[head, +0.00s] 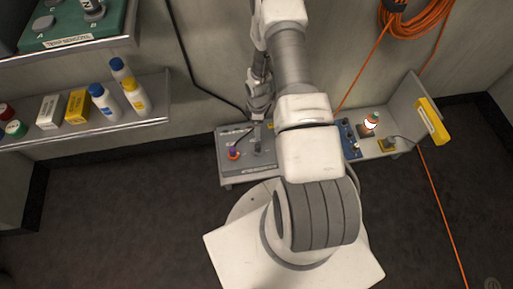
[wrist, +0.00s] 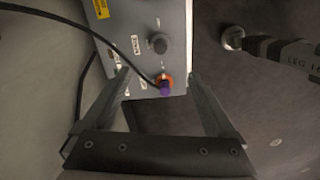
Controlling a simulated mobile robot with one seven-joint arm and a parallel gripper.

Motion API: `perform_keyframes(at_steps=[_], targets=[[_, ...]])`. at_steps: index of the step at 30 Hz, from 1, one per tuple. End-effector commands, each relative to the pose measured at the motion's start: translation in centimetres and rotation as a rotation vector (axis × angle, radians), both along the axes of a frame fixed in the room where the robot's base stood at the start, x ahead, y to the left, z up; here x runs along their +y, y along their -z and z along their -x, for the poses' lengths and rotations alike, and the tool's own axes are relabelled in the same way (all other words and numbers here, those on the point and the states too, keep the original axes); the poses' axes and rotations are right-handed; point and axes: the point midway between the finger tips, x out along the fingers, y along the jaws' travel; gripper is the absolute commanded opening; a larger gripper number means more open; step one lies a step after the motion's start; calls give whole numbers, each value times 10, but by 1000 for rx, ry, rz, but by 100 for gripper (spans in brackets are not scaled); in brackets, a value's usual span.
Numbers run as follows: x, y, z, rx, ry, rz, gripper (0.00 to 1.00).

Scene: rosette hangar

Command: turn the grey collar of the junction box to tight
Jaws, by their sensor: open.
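The junction box (wrist: 182,22) is a grey panel with small white labels, at the top middle of the wrist view. It also shows left of my arm in the head view (head: 225,168). A round dark grey part, which looks like the collar (wrist: 158,44), stands on its face. Nearer my gripper is an orange connector with a purple end (wrist: 165,85), with a black cable beside it. My gripper (wrist: 159,76) is open and empty, its fingers apart on either side of the connector in view. I cannot tell whether the collar is tight.
A shelf with bottles and boxes (head: 100,133) is at left. An orange cable (head: 437,205) runs down the right. Dark floor (head: 110,225) is clear at lower left.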

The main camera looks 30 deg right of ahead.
Motion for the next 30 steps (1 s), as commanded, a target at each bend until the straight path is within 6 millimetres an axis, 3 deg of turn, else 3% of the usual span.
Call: perform_keyframes(at_steps=[8,24,30], targets=[[0,35,2,3,-5,-1,91],[0,150,2,3,-3,-1,91],[0,172,1,2,-3,-1,91]])
